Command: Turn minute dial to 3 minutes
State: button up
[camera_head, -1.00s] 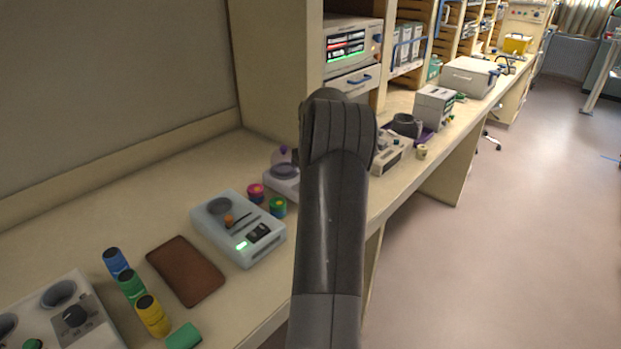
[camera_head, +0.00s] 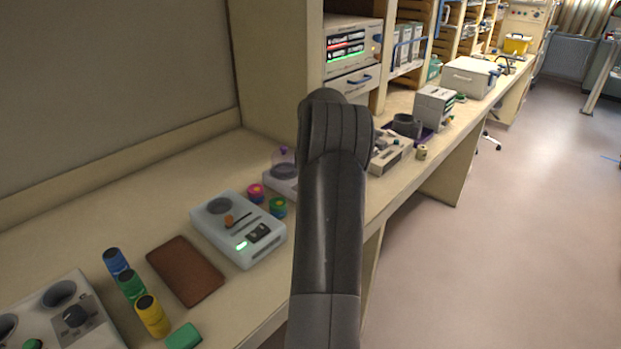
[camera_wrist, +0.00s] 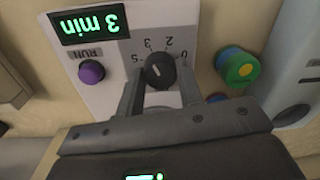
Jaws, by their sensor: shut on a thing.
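The minute dial (camera_wrist: 158,70) is a black round knob with a white pointer line on a pale panel in the wrist view. Numbers are printed in an arc around it and appear upside down. My gripper (camera_wrist: 160,84) has one finger on each side of the dial and is shut on it. A display (camera_wrist: 90,22) beside the dial glows green and reads "3 min", upside down. A purple RUN button (camera_wrist: 91,72) sits below the display in the picture. In the head view my arm hides the gripper and the dial.
A blue-and-green cylinder with a yellow centre (camera_wrist: 238,67) stands close right of the panel in the wrist view. In the head view, the bench also holds a pale device with a green display (camera_head: 215,235), a brown pad (camera_head: 185,270) and several coloured bottles (camera_head: 152,316).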

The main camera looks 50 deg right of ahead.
jog(key=o, duration=1)
jog(key=shift+c, duration=0.2)
notch_tip(320, 180, up, 11)
jog(key=shift+d, duration=0.25)
jog(key=shift+f, duration=0.1)
